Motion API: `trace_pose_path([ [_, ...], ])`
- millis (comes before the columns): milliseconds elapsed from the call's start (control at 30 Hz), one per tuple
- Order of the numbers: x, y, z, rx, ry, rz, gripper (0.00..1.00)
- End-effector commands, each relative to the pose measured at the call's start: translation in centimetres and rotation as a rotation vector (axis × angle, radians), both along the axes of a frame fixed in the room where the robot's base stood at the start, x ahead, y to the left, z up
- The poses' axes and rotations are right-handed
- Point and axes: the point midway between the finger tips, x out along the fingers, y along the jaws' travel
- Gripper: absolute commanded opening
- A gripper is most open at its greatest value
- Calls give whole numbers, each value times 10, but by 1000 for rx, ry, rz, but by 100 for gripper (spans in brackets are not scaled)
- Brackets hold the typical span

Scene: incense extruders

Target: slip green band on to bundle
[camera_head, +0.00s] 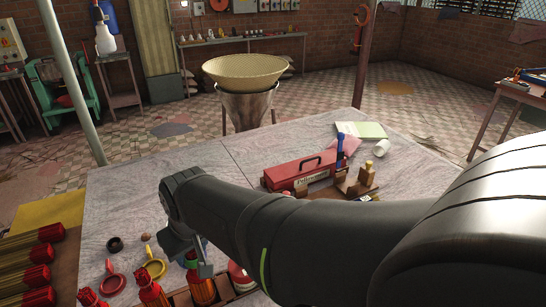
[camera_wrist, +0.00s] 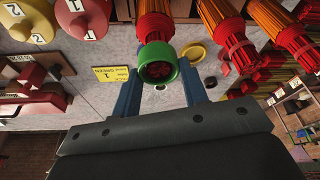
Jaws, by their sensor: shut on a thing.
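My gripper (camera_wrist: 160,82) is shut on the green band (camera_wrist: 170,78), which sits between its two blue fingers. Red inner material shows through the band. An orange and red bundle (camera_wrist: 154,27) is lined up with the band and meets its far side in the wrist view; I cannot tell how far the band is around it. In the head view my gripper (camera_head: 195,262) points down over a bundle (camera_head: 203,291) at the front of the table, and my wrist hides most of the band there.
Other bundles (camera_head: 150,290) stand beside it, with more lying at the left (camera_head: 40,255). A red toolbox (camera_head: 290,176) stands farther back. The table's left rear is clear.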

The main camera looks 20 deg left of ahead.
Motion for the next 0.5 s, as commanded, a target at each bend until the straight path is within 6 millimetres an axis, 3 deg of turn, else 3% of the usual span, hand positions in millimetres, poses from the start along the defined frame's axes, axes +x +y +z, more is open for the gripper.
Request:
trace_pose_path([
  [333,0,0,0,0,0,0,27],
  [367,0,0,0,0,0,0,44],
  [400,0,0,0,0,0,0,52],
  [500,0,0,0,0,0,0,65],
])
